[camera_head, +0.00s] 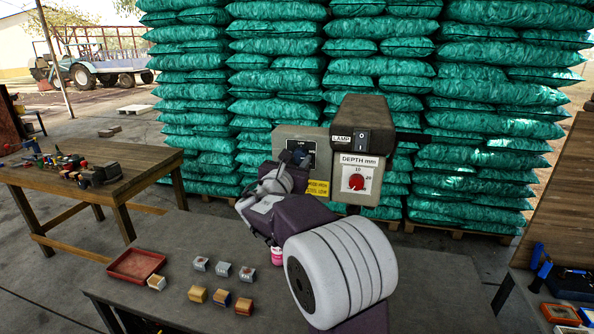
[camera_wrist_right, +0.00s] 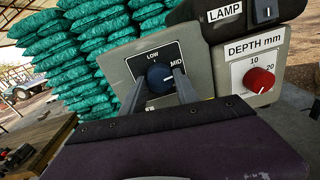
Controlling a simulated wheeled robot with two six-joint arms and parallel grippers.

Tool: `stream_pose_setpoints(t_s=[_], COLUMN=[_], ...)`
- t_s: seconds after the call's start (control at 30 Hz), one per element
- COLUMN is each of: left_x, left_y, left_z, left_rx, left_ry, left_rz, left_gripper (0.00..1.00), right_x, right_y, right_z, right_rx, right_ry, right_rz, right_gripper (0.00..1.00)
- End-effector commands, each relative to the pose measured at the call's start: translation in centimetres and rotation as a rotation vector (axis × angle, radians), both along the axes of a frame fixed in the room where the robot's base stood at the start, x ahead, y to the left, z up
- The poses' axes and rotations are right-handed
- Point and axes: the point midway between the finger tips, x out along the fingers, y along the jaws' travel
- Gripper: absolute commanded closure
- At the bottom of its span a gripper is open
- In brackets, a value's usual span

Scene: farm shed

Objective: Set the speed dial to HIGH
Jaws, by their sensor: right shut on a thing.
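The speed dial is a blue knob (camera_wrist_right: 159,77) on a dark plate marked LOW and MID, on the grey machine (camera_head: 287,131). A pale mark on the knob faces roughly right, towards MID. The lower part of the plate is mostly hidden behind my fingers, and I cannot read a HIGH mark. My right gripper (camera_head: 296,163) reaches up to the plate; its two fingers (camera_wrist_right: 160,88) are shut on the blue knob, one on each side. In the head view my wrist and forearm cover part of the machine. My left gripper does not show.
Right of the speed plate are a red DEPTH mm knob (camera_head: 356,182) and, above it, a LAMP switch (camera_head: 361,140). On the bench are a red tray (camera_head: 137,264) and several small labelled blocks (camera_head: 221,299). Stacked green sacks (camera_head: 270,50) stand behind.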

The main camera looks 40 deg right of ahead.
Motion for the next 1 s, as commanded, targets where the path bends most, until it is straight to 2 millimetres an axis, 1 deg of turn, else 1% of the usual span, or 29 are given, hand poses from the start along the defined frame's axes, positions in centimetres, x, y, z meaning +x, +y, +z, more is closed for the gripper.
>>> stream_pose_setpoints(t_s=[0.03,0.4,0.7,1.0], left_x=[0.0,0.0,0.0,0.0], left_y=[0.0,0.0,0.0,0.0], left_z=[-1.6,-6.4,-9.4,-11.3], left_rx=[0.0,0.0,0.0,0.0], left_ry=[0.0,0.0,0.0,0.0], left_rz=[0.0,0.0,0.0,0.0], left_gripper=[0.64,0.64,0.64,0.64], right_x=[0.0,0.0,0.0,0.0], right_y=[0.0,0.0,0.0,0.0], right_z=[-0.7,-0.6,-0.4,-0.2], right_rx=[0.026,0.248,0.418,0.545], right_ry=[-0.037,-0.312,-0.524,-0.681], right_rz=[-0.001,0.001,0.001,0.0], right_gripper=[1.0,1.0,1.0,1.0])
